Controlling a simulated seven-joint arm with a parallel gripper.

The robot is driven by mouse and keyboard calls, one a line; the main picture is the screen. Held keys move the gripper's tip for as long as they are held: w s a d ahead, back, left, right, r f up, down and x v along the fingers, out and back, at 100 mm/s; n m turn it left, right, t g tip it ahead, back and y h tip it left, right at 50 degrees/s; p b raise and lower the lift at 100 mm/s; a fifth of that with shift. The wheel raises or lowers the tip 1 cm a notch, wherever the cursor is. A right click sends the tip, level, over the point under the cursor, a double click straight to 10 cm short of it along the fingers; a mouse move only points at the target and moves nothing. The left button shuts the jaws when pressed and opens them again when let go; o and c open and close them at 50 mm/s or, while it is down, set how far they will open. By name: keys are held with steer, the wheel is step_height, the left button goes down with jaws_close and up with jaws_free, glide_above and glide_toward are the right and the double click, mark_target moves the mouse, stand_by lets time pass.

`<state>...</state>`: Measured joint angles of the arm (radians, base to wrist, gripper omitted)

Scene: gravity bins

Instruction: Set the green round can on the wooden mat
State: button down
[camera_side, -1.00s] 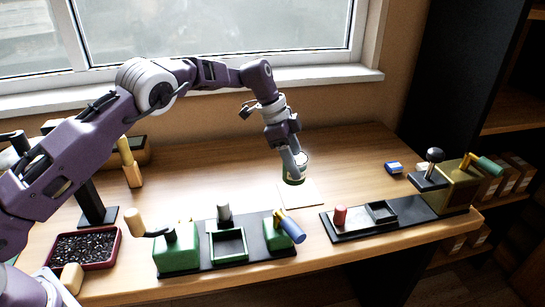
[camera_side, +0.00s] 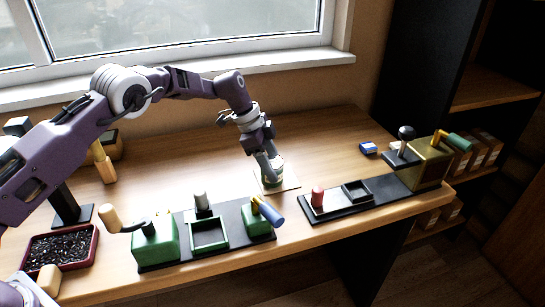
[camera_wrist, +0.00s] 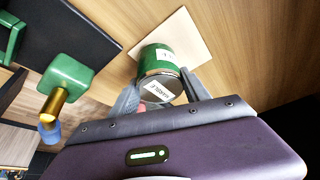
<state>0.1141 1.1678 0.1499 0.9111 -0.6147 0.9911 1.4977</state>
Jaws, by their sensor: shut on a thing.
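The green round can (camera_side: 274,172) has a pale label and is held in my gripper (camera_side: 268,170). It also shows in the wrist view (camera_wrist: 158,66), between the two grey fingers (camera_wrist: 162,92). The wooden mat (camera_side: 288,180) is a pale, thin square on the table. In the side view the can is over the mat, low down; I cannot tell whether its base touches the mat. In the wrist view the mat (camera_wrist: 188,38) shows behind and to the right of the can. My fingers hide part of the can.
In front stands a black base with green blocks (camera_side: 160,240), a square tray and a blue-handled crank (camera_side: 268,211). To the right is another black base with a red peg (camera_side: 317,197) and a brass box (camera_side: 428,165). Bare table surrounds the mat.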

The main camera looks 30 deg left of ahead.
steer(key=shift+f, duration=0.5)
stand_by(0.5)
steer(key=shift+c, duration=2.2)
jaws_free()
steer(key=v, duration=0.7)
